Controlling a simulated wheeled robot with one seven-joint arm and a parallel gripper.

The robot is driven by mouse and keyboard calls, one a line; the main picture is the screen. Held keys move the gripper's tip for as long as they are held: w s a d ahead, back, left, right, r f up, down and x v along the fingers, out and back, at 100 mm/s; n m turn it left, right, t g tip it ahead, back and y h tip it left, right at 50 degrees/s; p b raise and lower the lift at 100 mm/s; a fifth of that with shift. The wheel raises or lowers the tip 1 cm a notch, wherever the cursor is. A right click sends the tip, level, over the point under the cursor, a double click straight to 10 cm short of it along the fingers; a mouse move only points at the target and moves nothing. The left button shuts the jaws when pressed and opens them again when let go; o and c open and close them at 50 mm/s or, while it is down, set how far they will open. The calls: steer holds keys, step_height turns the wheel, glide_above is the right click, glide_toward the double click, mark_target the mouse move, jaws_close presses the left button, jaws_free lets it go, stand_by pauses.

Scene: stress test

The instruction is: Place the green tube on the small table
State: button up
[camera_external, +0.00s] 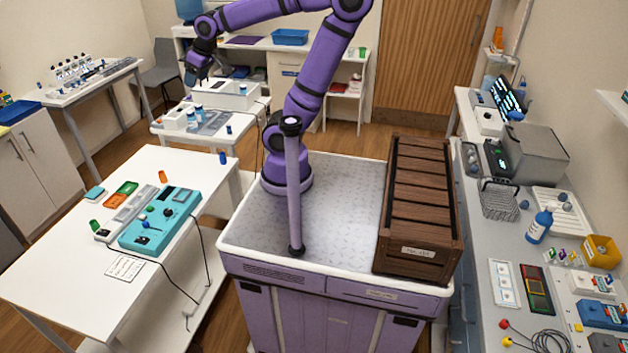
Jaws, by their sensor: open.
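A small green tube (94,225) lies or stands near the left side of the white front-left table (60,275), beside a teal instrument panel (160,220). My gripper (193,80) is open, pointing down above the back part of that smaller table. It is far from the green tube on the front-left table, and no object shows in its jaws.
The front-left table also holds an orange tube (162,176), a blue tube (222,158) and a paper label. White devices (238,95) and bottles crowd the smaller table. A wooden crate (420,200) sits on my base. A cluttered counter (480,235) runs along the right.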

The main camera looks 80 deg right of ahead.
steer(key=w+a+f, duration=0.1)
steer(key=w+a, duration=0.2)
steer(key=w, duration=0.4)
steer(key=w+a+f, duration=0.2)
steer(key=w, duration=0.5)
steer(key=n, duration=0.1)
glide_above(96, 227)
steer(key=d, duration=0.1)
steer(key=shift+g, duration=0.4)
steer(key=f, duration=3.9)
steer(key=shift+w+f, duration=0.25)
steer(key=shift+w, duration=0.05)
steer(key=shift+s+f+x, duration=0.1)
steer(key=shift+s+x, duration=0.1)
steer(key=shift+x, duration=0.7)
steer(key=shift+s+f+x, duration=0.1)
steer(key=shift+s+x, duration=0.1)
steer(key=shift+x, duration=0.7)
steer(key=shift+s+f+x, duration=0.1)
steer(key=shift+s+x, duration=0.05)
steer(key=shift+x, duration=0.75)
steer(key=shift+c, duration=0.2)
steer(key=c, duration=1)
